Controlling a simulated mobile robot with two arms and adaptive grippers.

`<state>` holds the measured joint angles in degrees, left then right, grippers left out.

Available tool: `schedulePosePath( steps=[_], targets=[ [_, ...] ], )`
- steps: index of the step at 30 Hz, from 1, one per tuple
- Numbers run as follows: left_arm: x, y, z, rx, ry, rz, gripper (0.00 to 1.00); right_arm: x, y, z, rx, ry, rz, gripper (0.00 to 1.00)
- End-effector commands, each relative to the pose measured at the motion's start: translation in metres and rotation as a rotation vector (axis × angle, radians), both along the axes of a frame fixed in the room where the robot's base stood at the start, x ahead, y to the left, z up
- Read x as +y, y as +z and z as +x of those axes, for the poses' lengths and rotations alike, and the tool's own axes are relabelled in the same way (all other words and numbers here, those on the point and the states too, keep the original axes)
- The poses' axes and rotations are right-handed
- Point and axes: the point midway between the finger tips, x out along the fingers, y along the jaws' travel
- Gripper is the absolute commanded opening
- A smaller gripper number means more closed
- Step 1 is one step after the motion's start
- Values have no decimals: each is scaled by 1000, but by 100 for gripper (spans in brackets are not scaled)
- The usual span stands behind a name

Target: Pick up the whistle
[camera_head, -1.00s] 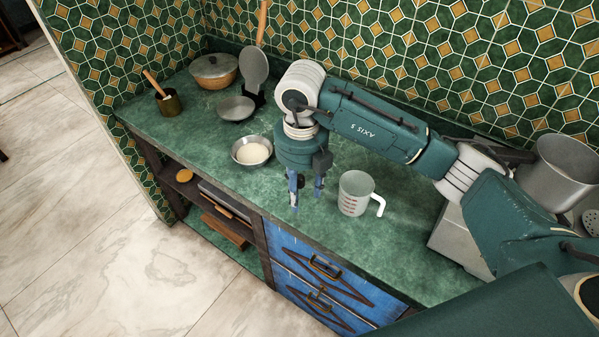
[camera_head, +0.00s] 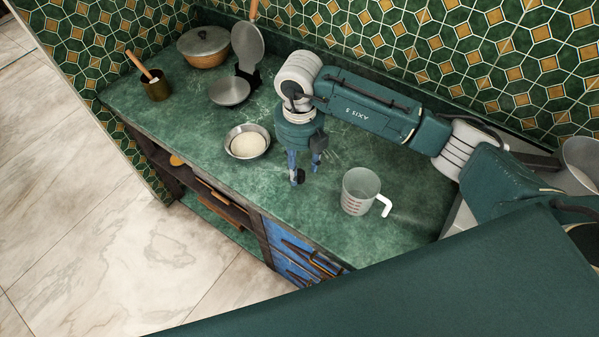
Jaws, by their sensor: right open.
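I cannot make out a whistle anywhere in view. My right gripper (camera_head: 306,173) points down over the green counter (camera_head: 240,195), with its two fingers apart and nothing visible between them. It is between a metal bowl with pale contents (camera_head: 247,142) on its left and a clear measuring cup (camera_head: 360,192) on its right, apart from both. I cannot tell whether its tips touch the counter. My left gripper is out of view.
At the counter's far left stand a brown pot with a wooden-handled tool (camera_head: 156,86), a lidded pan (camera_head: 204,47), a shallow metal dish (camera_head: 230,91) and an upright grey paddle (camera_head: 247,45). A patterned tiled wall (camera_head: 430,40) runs behind. Blue drawers (camera_head: 285,240) are below.

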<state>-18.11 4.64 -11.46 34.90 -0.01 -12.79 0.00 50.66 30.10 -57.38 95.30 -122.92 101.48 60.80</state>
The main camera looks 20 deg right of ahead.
Motion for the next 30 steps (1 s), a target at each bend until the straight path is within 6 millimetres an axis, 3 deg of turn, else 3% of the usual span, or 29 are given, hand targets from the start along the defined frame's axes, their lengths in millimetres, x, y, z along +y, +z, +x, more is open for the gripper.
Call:
schedulePosePath(
  steps=[5, 12, 20, 26, 30],
  targets=[
    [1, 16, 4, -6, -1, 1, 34, -3, -17, 8, 5, -3, 0, 45],
    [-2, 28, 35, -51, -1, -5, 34, -4, -49, 13, 3, 0, 0, 45],
    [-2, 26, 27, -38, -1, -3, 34, -4, -52, 13, 0, 0, 0, 45],
    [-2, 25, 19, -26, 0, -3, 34, -4, -52, 14, 0, 0, 0, 7],
    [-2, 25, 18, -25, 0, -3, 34, -4, -52, 14, 0, 0, 0, 6]
  ],
)
